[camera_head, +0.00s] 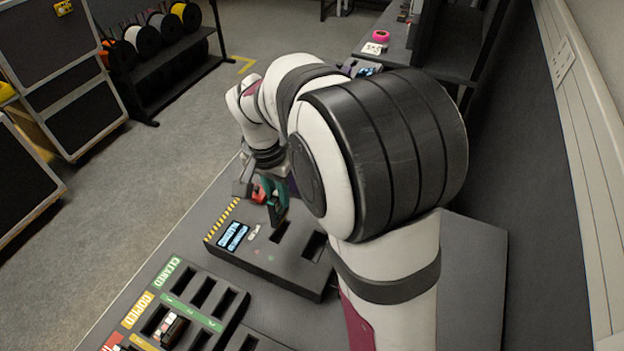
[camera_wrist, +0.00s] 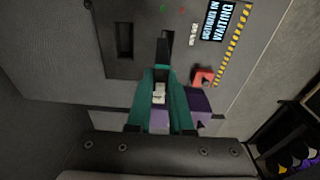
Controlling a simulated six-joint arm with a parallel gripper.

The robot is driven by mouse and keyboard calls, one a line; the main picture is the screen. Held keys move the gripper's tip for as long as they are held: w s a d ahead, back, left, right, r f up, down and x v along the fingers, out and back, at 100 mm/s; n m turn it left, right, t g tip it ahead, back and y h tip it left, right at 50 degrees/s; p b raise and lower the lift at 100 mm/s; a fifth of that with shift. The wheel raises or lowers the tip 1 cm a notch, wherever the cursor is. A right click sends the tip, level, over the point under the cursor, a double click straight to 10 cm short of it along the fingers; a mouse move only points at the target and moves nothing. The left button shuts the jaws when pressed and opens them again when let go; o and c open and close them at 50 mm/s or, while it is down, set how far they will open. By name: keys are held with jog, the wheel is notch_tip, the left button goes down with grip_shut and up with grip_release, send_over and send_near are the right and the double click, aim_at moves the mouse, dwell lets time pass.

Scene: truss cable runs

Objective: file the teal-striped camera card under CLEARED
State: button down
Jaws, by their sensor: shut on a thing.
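My gripper (camera_head: 277,216) is over the dark console, its teal fingers pointing down. In the wrist view the fingers (camera_wrist: 161,74) are closed around a small card (camera_wrist: 159,93), of which a white label face shows. The fingers hide most of the card, and I cannot make out its stripe. The fingertips are close to a narrow slot (camera_wrist: 165,47); I cannot tell the gap. The rack's green CLEARED label (camera_head: 168,272) is at lower left, beside a row of dark slots that look empty.
The console (camera_head: 262,262) has a lit display (camera_head: 232,236), slots and hazard tape. A red part (camera_wrist: 203,77) and a purple block (camera_wrist: 199,103) are near the fingers. Below CLEARED are a yellow COPIED row (camera_head: 137,309), with a card (camera_head: 173,330) standing there, and a red label (camera_head: 113,341).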

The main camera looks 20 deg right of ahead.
jog(key=s+a+f, duration=0.1)
jog(key=a+f, duration=0.1)
jog(key=a, duration=1)
jog(key=s+a+f, duration=0.1)
jog(key=a+f, duration=0.1)
jog(key=a, duration=1)
jog(key=shift+d+f, duration=0.2)
jog(key=shift+f, duration=2.3)
jog(key=shift+f, duration=1.7)
jog(key=c, duration=0.7)
grip_release()
jog(key=shift+c, duration=0.2)
jog(key=shift+o, duration=0.2)
jog(key=shift+o, duration=1.4)
